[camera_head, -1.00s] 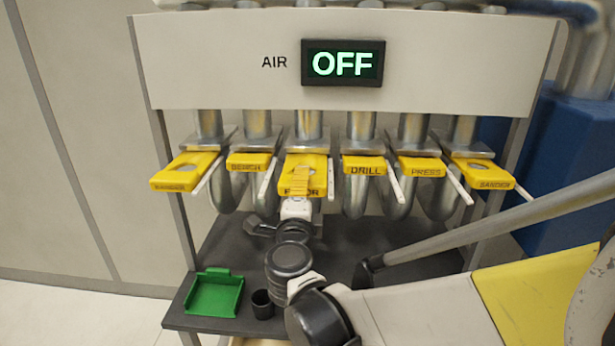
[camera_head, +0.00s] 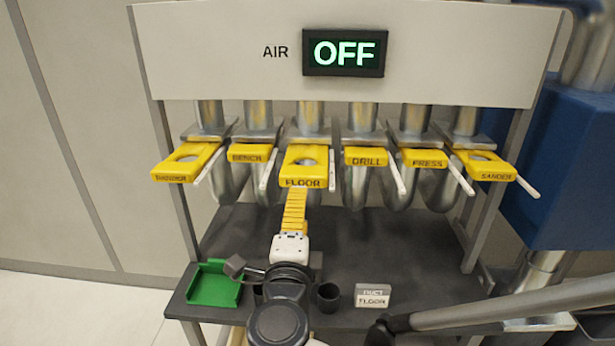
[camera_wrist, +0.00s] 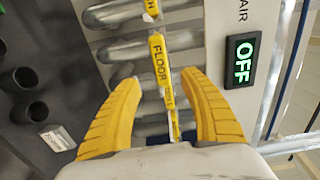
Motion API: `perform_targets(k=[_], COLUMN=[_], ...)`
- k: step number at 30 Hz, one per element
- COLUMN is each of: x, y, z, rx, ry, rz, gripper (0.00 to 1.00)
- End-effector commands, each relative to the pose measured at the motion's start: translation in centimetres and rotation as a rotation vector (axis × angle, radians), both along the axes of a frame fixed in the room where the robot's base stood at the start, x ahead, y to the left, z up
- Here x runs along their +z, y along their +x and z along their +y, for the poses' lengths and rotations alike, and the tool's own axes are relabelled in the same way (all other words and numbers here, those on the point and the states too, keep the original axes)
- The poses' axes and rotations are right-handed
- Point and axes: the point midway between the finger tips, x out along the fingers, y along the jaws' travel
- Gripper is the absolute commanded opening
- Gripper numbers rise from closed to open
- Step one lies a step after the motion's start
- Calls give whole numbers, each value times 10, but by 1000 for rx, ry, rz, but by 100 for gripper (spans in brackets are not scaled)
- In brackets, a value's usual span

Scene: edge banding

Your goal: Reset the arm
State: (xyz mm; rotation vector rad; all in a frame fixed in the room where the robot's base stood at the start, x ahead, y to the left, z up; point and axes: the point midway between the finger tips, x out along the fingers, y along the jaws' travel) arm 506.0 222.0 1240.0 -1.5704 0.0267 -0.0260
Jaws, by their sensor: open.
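My gripper (camera_head: 297,190) is in front of and below the yellow FLOOR gate (camera_head: 304,168), with its yellow ribbed fingers pointing up toward it. In the wrist view my gripper (camera_wrist: 160,85) has its two fingers spread wide with nothing held. The FLOOR gate (camera_wrist: 159,58) shows beyond the fingers, in the gap between them, apart from both. The arm reaches up from the bottom of the head view, over the dark shelf.
The AIR display (camera_head: 344,54) reads OFF. Yellow gates such as BENCH (camera_head: 251,153) and DRILL (camera_head: 366,156) flank FLOOR. On the shelf (camera_head: 425,255) are a green tray (camera_head: 213,286), a black cup (camera_head: 328,297) and a DUCT FLOOR label (camera_head: 372,296).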

Motion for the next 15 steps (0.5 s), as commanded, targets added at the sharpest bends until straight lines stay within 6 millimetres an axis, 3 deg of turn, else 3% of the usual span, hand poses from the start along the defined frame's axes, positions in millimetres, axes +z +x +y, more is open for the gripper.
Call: perform_targets(k=[5,8,12,15], x=[2,19,58,59], y=[1,5,9,1], z=[-1,-3,-6,-11], rx=[4,42,193,342], ry=[-5,-57,-289,-565], rz=[-6,-51,-164,-177], gripper=[50,50,50,50])
